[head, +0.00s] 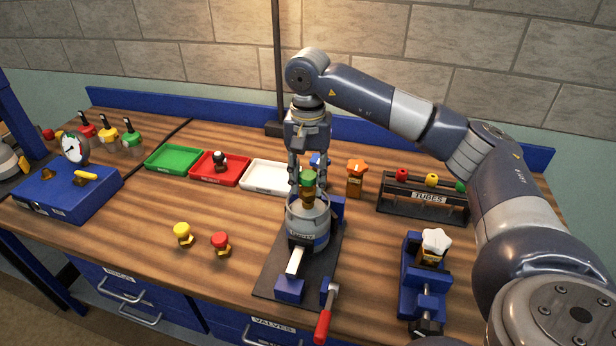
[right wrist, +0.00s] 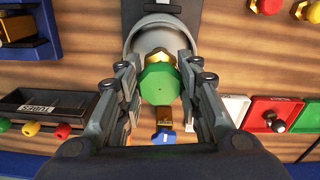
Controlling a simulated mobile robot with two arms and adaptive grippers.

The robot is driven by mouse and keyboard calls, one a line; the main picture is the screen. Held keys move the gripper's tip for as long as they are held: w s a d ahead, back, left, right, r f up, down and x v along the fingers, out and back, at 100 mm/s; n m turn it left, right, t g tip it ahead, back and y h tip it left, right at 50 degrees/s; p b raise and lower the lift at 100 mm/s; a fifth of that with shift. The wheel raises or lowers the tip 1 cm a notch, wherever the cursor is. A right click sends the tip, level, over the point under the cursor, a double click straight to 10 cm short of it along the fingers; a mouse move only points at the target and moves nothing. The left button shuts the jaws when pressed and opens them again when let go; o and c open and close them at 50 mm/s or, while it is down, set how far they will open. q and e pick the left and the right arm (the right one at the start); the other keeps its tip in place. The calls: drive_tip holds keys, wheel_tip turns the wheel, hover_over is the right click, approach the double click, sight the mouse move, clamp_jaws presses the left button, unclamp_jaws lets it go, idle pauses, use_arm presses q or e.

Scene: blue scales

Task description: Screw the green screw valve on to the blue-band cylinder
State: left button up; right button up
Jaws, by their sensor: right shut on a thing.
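The green screw valve (head: 308,178) is upright at the top of the grey cylinder (head: 308,222), which has a blue band low on its side. The cylinder stands in a clamp fixture on a dark base plate (head: 268,284). My right gripper (head: 307,168) points down over the cylinder and is shut on the green valve. In the right wrist view, the green valve (right wrist: 160,84) sits between the two fingers (right wrist: 160,92), with a brass part at the cylinder's opening. How far the thread is engaged is hidden. My left gripper is not in view.
A red-handled lever (head: 324,314) sticks out at the fixture's front. Yellow (head: 183,235) and red (head: 221,243) valves stand to its left. Green, red and white trays (head: 266,177) lie behind. A tube rack (head: 425,201) and a blue vise (head: 412,275) with a white-knobbed valve stand right.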

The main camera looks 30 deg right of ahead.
sight(308, 175)
drive_tip(key=shift+f+b, duration=0.85)
drive_tip(key=shift+f, duration=0.4)
drive_tip(key=o, duration=1.3)
wheel_tip(308, 175, up, 12)
drive_tip(key=shift+f, duration=0.1)
